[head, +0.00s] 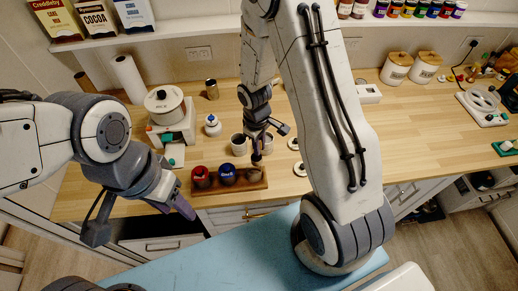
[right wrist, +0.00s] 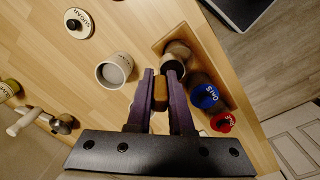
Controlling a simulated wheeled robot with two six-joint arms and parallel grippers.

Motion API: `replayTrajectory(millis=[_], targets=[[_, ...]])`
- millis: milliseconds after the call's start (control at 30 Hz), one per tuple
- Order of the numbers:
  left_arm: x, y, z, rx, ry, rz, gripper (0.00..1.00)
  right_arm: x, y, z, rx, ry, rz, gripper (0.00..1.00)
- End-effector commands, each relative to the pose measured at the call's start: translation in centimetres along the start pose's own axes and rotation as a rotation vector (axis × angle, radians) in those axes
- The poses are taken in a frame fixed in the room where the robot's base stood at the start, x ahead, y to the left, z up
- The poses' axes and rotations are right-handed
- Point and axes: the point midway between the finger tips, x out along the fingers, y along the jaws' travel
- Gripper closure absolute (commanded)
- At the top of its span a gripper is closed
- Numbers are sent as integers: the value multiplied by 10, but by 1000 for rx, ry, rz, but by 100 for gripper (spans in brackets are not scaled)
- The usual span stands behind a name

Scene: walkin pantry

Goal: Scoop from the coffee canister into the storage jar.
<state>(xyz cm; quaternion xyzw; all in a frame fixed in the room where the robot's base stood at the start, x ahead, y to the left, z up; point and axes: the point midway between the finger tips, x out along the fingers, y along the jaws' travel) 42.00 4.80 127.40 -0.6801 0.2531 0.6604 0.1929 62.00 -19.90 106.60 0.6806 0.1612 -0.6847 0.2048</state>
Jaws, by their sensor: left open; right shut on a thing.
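My right gripper (right wrist: 160,92) is shut on a brown wooden piece, apparently the scoop's handle (right wrist: 160,95). In the head view the gripper (head: 258,150) is low over the wooden tray. A small round cup (right wrist: 172,67), apparently the scoop's, shows beyond the fingertips, beside or over a brownish round jar (right wrist: 178,49) at the tray's end; I cannot tell its contents. A pale open canister (right wrist: 115,70) with grey inside stands left of the fingers. Two pale canisters (head: 238,146) (head: 267,143) stand behind the tray; their labels are unreadable. My left gripper (head: 142,218) is open and empty, in front of the counter.
The wooden tray (head: 200,189) also holds a red-topped jar (head: 201,176) and a blue-topped jar (head: 227,174). A lid marked SUGAR (right wrist: 78,23) lies on the counter.

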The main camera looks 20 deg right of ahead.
Motion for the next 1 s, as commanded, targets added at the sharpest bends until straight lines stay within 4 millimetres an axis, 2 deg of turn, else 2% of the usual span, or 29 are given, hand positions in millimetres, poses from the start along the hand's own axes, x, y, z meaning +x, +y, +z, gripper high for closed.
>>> replayTrajectory(millis=[33, 1000], targets=[[8, -1, 0, 0, 0, 0, 50, 3, 0, -1, -1, 1, 6, 100], [75, -6, 4, -6, 0, 0, 50, 5, -5, 0, 1, -33, 133, 100]])
